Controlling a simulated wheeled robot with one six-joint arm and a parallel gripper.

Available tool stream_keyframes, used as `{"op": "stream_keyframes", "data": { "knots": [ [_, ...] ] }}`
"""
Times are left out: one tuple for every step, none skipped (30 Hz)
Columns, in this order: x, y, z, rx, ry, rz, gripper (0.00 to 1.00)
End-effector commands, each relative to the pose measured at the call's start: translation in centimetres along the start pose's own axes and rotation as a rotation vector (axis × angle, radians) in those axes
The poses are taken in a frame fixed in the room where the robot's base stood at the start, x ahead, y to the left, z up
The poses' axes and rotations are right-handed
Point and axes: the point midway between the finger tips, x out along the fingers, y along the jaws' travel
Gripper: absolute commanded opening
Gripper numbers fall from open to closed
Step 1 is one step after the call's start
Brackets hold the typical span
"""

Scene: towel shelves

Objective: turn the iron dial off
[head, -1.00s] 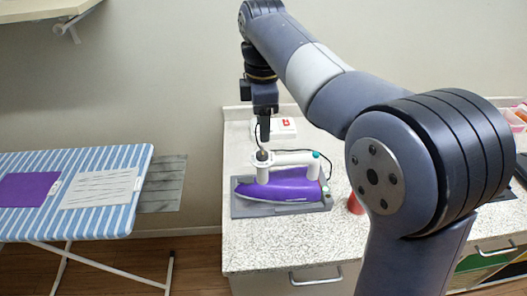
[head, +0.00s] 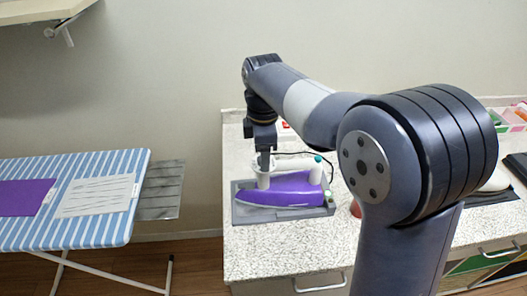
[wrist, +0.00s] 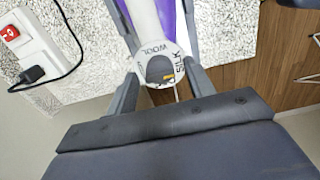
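The purple iron (head: 292,190) lies on a grey rest plate (head: 244,213) on the speckled counter. Its white handle (head: 296,165) runs along the top. My gripper (head: 264,165) points down at the handle's left end, where its fingers hide much of the dial. In the wrist view, the white dial (wrist: 153,51) is printed with WOOL and SILK and has a dark knob (wrist: 159,70) with a small yellow mark. My gripper (wrist: 161,78) has its fingers apart, one on each side of the dial. I cannot tell whether they touch it.
A white socket block with a red switch (wrist: 10,33) and a black plug (wrist: 32,74) lies beside the iron, with a cord. The striped ironing board (head: 75,225) stands at left, apart from the counter (head: 285,243). A red object (head: 355,208) is partly behind my arm.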

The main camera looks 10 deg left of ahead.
Motion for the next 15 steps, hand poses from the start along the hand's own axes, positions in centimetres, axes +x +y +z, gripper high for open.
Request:
{"op": "stream_keyframes", "data": {
  "knots": [
    [-0.01, 0.0, 0.0, 0.0, 0.0, 0.0, 0.46],
    [-0.01, 0.01, 0.0, 0.0, 0.0, 0.0, 0.44],
    [-0.02, 0.01, 0.0, 0.0, 0.0, 0.0, 0.4],
    [-0.02, 0.01, 0.0, 0.0, 0.0, 0.0, 0.38],
    [-0.02, 0.01, 0.0, 0.0, 0.0, 0.0, 0.35],
    [-0.03, 0.01, 0.0, 0.0, 0.0, 0.0, 0.32],
    [-0.03, 0.01, 0.0, 0.0, 0.0, 0.0, 0.3],
    [-0.03, 0.01, 0.0, 0.0, 0.0, 0.0, 0.27],
    [-0.03, 0.01, 0.0, 0.0, 0.0, 0.0, 0.24],
    [-0.03, 0.01, 0.0, 0.0, 0.0, 0.0, 0.22],
    [-0.03, 0.01, 0.0, 0.0, 0.0, 0.0, 0.19],
    [-0.04, 0.01, 0.0, 0.0, 0.0, 0.0, 0.16],
    [-0.04, 0.01, 0.0, 0.0, 0.0, 0.0, 0.13],
    [-0.04, 0.01, 0.0, 0.0, 0.0, 0.0, 0.11],
    [-0.04, 0.01, 0.0, 0.0, 0.0, 0.0, 0.08]
  ]
}}
